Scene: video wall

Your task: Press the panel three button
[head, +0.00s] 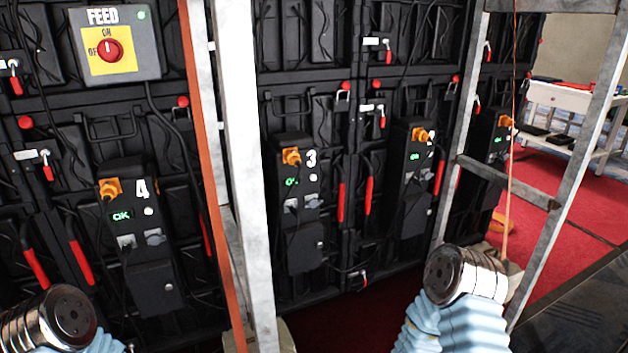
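The panel three box (298,235), black and marked with a white "3", hangs on the back of the video wall near the middle of the head view. It has an orange connector (291,156), a small green display (291,182) and grey sockets below. A small round white button (311,177) sits under the "3", right of the display. Nothing covers it. Metal-ended parts of my two arms show at the lower left and lower right, both apart from the box. No gripper fingers show.
A white upright post (242,180) and an orange one stand left of panel three. Another box (415,175) and a grey metal frame (508,182) stand to the right. Cables hang around.

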